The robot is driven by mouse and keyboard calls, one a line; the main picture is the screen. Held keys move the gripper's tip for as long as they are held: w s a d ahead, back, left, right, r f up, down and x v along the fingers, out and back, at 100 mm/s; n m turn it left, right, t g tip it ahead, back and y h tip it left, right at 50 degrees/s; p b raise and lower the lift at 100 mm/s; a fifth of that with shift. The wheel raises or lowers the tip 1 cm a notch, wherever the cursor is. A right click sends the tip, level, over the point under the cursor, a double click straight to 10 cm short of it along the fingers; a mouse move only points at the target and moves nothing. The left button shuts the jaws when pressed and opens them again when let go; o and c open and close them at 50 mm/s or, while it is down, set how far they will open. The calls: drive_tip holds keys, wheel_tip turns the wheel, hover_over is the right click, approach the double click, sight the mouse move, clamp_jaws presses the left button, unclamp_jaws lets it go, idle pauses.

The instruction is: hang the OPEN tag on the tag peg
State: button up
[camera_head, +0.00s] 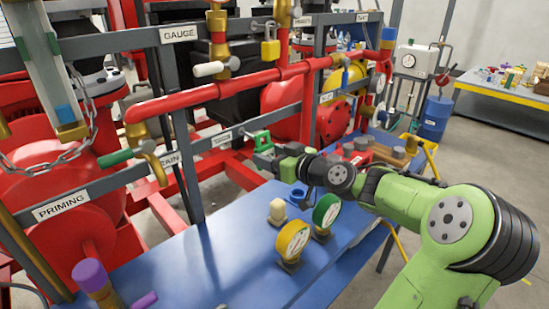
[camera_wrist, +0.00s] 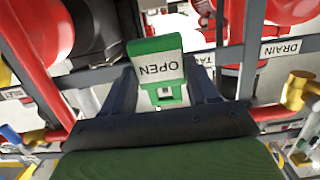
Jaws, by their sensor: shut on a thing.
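The OPEN tag (camera_wrist: 158,68) is a green plate with a white panel, and its lettering appears upside down in the wrist view. It stands between the two dark fingers of my gripper (camera_wrist: 164,84), which is shut on it. In the head view the green tag (camera_head: 258,138) is at the tip of my gripper (camera_head: 264,150), beside the TAGS label (camera_head: 222,138) on the grey rail. That label also shows partly in the wrist view (camera_wrist: 206,58), partly covered by a finger. I cannot make out the tag peg, or whether the tag touches it.
Red pipes (camera_head: 225,88) cross above and behind my gripper. The DRAIN valve (camera_head: 152,155) is to the left. The bench's front middle is clear.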

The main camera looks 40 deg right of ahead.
drive_tip(key=shift+w+a, duration=0.1)
drive_tip(key=shift+w, duration=1)
drive_tip(key=shift+f, duration=0.1)
drive_tip(key=shift+w+f+b, duration=0.15)
drive_tip(key=shift+f+b, duration=0.25)
drive_tip(key=shift+b, duration=0.25)
drive_tip(key=o, duration=1.1)
